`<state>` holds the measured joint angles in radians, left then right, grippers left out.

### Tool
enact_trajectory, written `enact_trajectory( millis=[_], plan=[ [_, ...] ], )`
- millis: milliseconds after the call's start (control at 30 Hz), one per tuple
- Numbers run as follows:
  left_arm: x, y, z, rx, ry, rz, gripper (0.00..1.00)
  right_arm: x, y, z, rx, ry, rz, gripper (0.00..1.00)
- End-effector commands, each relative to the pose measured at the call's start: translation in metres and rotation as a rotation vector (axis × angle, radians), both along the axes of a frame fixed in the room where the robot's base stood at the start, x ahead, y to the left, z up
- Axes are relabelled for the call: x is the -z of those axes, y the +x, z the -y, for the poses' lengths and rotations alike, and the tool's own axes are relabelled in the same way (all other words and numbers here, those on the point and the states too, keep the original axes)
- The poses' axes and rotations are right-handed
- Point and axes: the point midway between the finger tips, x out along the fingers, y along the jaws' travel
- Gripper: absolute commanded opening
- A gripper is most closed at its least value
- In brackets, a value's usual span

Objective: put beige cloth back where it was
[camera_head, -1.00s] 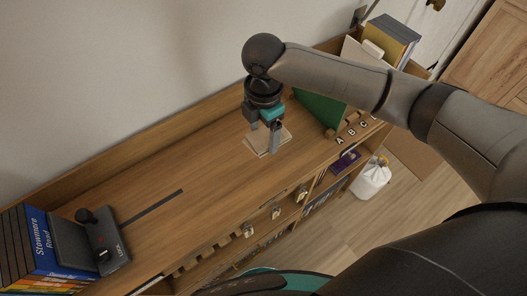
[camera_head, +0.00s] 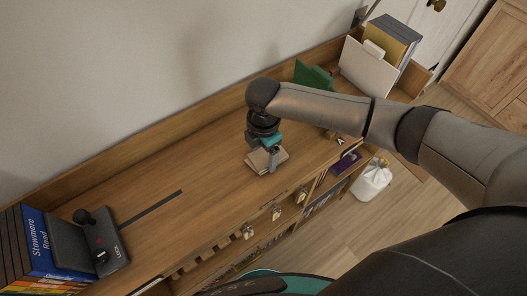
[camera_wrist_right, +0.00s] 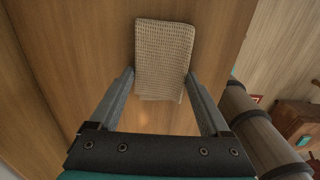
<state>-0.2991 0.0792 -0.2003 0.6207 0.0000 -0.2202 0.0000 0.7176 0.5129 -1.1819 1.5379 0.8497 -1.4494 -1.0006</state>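The beige cloth (camera_head: 282,157) is a folded, waffle-textured rectangle at the middle of the wooden shelf top (camera_head: 205,170). It lies flat at or just above the surface; I cannot tell whether it touches. My right gripper (camera_head: 264,160) points down over it, with one finger on each side. In the right wrist view the cloth (camera_wrist_right: 165,50) reaches out past my fingertips (camera_wrist_right: 160,75), which sit against its two long edges. The right gripper looks shut on the cloth across its width. My left gripper is not in view.
Books (camera_head: 38,245) and a dark device (camera_head: 100,238) stand at the left end. A green object (camera_head: 313,74), a white panel (camera_head: 365,70) and yellow-edged books (camera_head: 393,38) stand at the right end. The top left of the cloth is clear, apart from a dark strip (camera_head: 150,206).

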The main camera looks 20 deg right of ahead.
Motion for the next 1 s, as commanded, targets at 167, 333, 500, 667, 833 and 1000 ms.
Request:
enact_trajectory(
  millis=[167, 333, 500, 667, 833, 1000],
  plan=[
    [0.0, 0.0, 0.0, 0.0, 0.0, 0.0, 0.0, 0.0, 0.0, 0.0, 0.0, 0.0, 0.0, 1.0],
    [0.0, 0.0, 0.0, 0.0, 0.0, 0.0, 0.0, 0.0, 0.0, 0.0, 0.0, 0.0, 0.0, 1.0],
    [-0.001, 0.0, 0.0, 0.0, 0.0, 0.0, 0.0, -0.007, 0.001, 0.0, 0.0, 0.002, 0.002, 1.0],
    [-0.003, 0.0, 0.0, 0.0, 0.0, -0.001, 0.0, -0.034, 0.001, 0.0, -0.001, 0.001, 0.004, 1.0],
    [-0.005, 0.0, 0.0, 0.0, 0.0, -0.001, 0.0, -0.072, 0.001, 0.0, 0.0, 0.001, 0.004, 1.0],
    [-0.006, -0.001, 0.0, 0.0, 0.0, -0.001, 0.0, -0.103, 0.0, 0.0, -0.001, 0.002, 0.003, 1.0]
  ],
)
